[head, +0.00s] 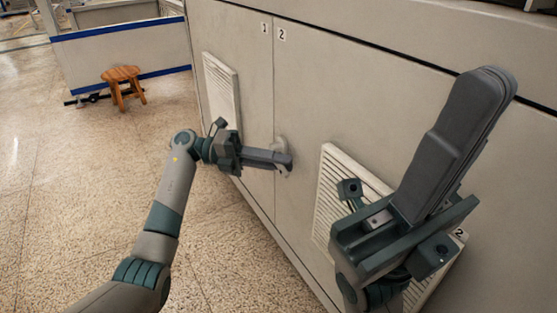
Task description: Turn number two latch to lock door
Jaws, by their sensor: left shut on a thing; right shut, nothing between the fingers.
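The number two door (309,99) is the right of two pale cabinet doors, with a "2" label (282,34) near its top left corner. A round light latch (287,148) sits low by the seam between the doors. My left gripper (286,161) comes in from the left, its fingers shut on the latch and partly hiding it. The latch's exact angle is hard to tell. My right gripper (494,82) is shut and empty, raised in front of the number two door at the right, fingers pointing up.
The number one door (243,82) has a louvred vent (221,88) at the left. Another vent (335,185) is partly behind my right gripper. A wooden stool (122,76) stands by a blue-striped panel (125,50). The speckled floor at left is clear.

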